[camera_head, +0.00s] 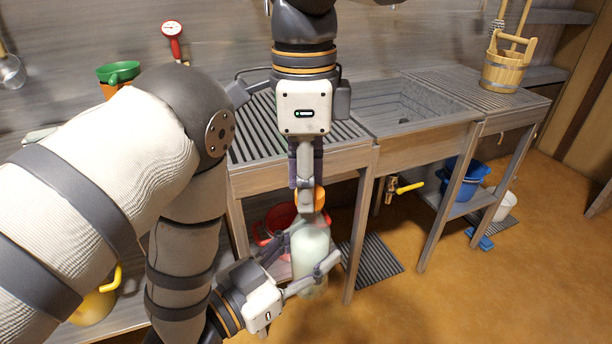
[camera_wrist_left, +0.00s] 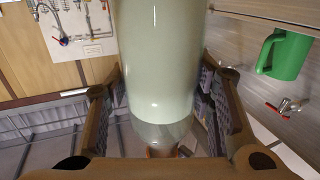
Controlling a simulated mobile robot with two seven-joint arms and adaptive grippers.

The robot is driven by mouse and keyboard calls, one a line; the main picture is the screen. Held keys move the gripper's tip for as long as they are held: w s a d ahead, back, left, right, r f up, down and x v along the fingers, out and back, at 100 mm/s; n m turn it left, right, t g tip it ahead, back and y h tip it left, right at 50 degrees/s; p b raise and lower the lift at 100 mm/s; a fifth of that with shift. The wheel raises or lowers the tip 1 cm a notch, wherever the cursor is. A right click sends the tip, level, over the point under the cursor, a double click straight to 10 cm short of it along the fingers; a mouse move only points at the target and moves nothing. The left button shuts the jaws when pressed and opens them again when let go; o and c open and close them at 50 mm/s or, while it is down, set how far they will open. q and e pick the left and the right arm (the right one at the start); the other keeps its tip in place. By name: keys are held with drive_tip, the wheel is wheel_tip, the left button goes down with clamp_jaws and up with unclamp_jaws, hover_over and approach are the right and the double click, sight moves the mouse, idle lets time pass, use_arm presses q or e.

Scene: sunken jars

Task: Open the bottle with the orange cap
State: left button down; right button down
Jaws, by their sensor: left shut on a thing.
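The pale green-white bottle (camera_head: 312,240) stands upright in the head view, in front of the wooden counter. Its orange cap (camera_head: 320,199) is on top, partly hidden by a finger of my right gripper. My left gripper (camera_head: 301,254) is shut around the bottle's body from the lower left. In the left wrist view, the bottle (camera_wrist_left: 158,70) fills the middle between both fingers. My right gripper (camera_head: 306,196) points straight down at the cap, one finger overlapping it in the picture. The fingers line up with my view, so their gap and their grip on the cap do not show.
The slatted counter (camera_head: 350,160) with a sink (camera_head: 405,108) stands behind the bottle. A red pot (camera_head: 278,218) sits below it. A blue bucket (camera_head: 462,178) and a wooden bucket (camera_head: 507,68) are at the right. The floor at the lower right is clear.

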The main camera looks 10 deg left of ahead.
drive_tip(key=n, duration=0.3)
drive_tip(key=shift+w+r, duration=0.1)
drive_tip(key=shift+w, duration=0.05)
drive_tip(key=c, duration=1.5)
unclamp_jaws()
drive_tip(key=shift+w, duration=0.1)
drive_tip(key=o, duration=0.3)
drive_tip(key=shift+r, duration=0.1)
